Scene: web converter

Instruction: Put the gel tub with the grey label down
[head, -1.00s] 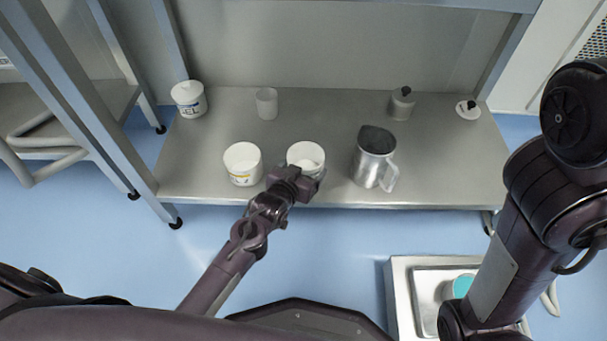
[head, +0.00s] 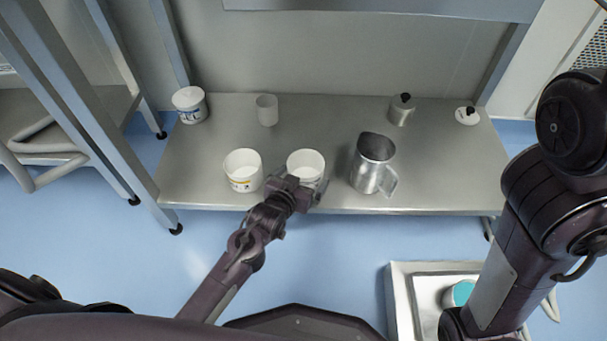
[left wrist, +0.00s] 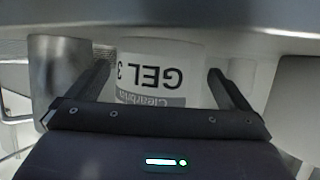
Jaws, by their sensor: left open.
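The gel tub with the grey label (head: 306,161) is a white, open-topped tub standing upright near the front edge of the steel table. In the left wrist view the tub (left wrist: 160,72) appears upside down, with "GEL 3" and a grey band on its label. My left gripper (head: 304,188) is at the tub's front side. Its fingers (left wrist: 162,82) are spread open, one on each side of the tub, with visible gaps. Part of the tub's lower front is hidden by the gripper in the head view. My right arm shows at the right, but its gripper is out of view.
The table's middle is clear.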

